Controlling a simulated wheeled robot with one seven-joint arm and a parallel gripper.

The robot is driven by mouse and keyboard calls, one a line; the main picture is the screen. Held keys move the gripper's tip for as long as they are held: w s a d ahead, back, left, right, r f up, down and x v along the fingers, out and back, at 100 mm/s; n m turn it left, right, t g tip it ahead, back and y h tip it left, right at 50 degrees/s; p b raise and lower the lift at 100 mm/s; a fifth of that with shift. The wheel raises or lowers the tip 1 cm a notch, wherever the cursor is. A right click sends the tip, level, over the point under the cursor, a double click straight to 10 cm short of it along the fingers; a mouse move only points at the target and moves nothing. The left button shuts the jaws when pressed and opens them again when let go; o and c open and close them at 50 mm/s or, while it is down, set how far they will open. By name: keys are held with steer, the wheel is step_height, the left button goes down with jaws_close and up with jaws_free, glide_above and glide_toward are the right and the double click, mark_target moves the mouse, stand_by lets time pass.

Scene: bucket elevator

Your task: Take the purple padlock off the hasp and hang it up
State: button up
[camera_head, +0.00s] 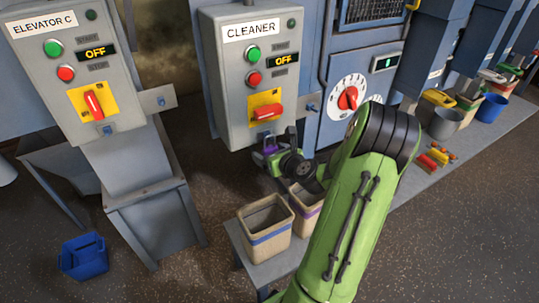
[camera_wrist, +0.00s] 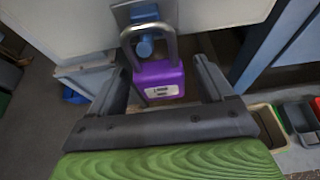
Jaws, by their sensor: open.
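The purple padlock (camera_wrist: 158,82) hangs upright by its grey shackle (camera_wrist: 148,30) at the grey hasp plate (camera_wrist: 124,14). A blue knob (camera_wrist: 145,47) shows inside the shackle loop. My gripper (camera_wrist: 163,68) is open, with one dark finger on each side of the padlock body; the right finger stands apart from it, and contact on the left is unclear. In the head view a small part of the padlock (camera_head: 270,147) shows by my gripper (camera_head: 262,155), below the CLEANER box (camera_head: 235,90). That box reads OFF, its red handle (camera_head: 266,113) lying about level.
The ELEVATOR C box (camera_head: 60,50) stands left, also reading OFF, with a blue knob (camera_head: 161,101) on its side tab. Beige bins (camera_head: 265,245) stand on a low bench (camera_head: 415,185) beneath my arm. A blue bin (camera_head: 83,258) is on the floor.

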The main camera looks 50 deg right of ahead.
steer(key=shift+w+d+f, duration=0.1)
steer(key=shift+w+f, duration=0.05)
steer(key=shift+w, duration=0.2)
steer(key=shift+s, duration=0.1)
steer(key=c, duration=1.1)
steer(key=shift+r, duration=0.25)
steer(key=shift+r+p, duration=0.55)
steer(key=shift+p, duration=0.3)
steer(key=shift+r, duration=0.1)
